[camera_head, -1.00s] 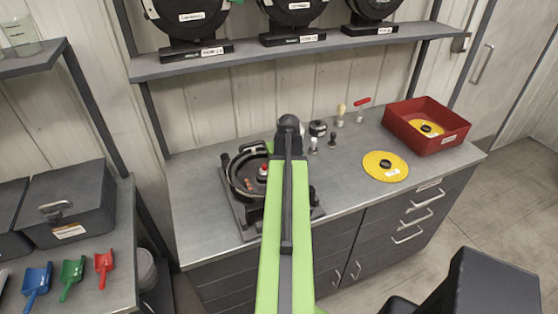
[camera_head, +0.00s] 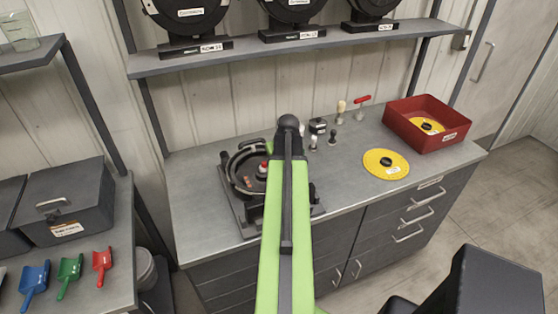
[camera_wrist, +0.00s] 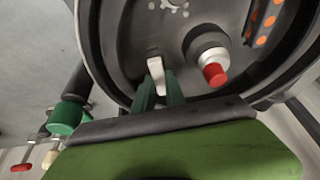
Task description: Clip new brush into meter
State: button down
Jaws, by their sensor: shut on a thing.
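The seed meter (camera_head: 247,160) is a round black housing on a grey base on the bench, partly hidden by my green arm in the head view. In the wrist view its open dark bowl (camera_wrist: 130,45) fills the top, with a grey hub tipped in red (camera_wrist: 213,72). My gripper (camera_wrist: 160,88) has green fingers shut on a small whitish piece, apparently the brush (camera_wrist: 155,68), over the bowl near its rim. Whether the piece touches the meter cannot be told. My arm hides the gripper in the head view.
A yellow disc (camera_head: 384,165) lies on the bench, and a red bin (camera_head: 414,136) holds another. Small handled tools, including a red-handled one (camera_head: 362,99), stand behind the meter to the right. A shelf (camera_head: 270,52) carries black units above. The bench front is clear.

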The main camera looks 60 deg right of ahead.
jog(key=shift+f, duration=0.25)
dwell(1.0)
jog(key=c, duration=1.3)
grip_release()
jog(key=shift+s, duration=0.1)
jog(key=shift+c, duration=0.4)
notch_tip(320, 180, up, 10)
jog(key=p, duration=0.9)
jog(key=shift+f, duration=0.2)
jog(key=shift+w, duration=0.2)
